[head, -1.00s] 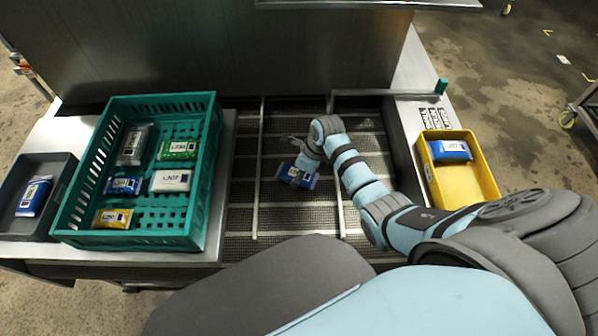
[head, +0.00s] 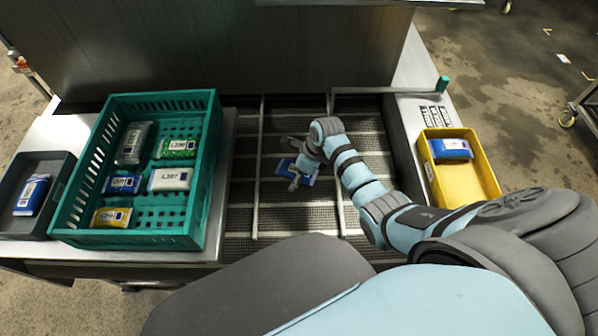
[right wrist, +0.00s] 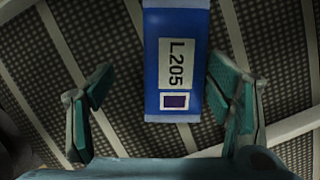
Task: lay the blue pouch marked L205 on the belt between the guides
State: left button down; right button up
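The blue pouch marked L205 (right wrist: 177,60) lies on the mesh belt (head: 290,215). In the head view the pouch (head: 308,179) is between a left guide rail (head: 257,180) and a right guide rail (head: 336,190), partly hidden by my right gripper (head: 291,162). In the right wrist view my right gripper (right wrist: 163,88) is open, with a finger on each side of the pouch. There is a clear gap on the left; the right fingertip is close to the pouch edge, and I cannot tell whether they touch. My left gripper is not in view.
A teal crate (head: 213,165) with several pouches stands left of the belt, and a dark tray (head: 64,190) with a blue pouch is beyond it. A yellow bin (head: 470,190) with a blue pouch stands on the right. A metal panel (head: 230,50) rises behind the belt.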

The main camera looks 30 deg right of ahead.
jog(key=v, duration=1.2)
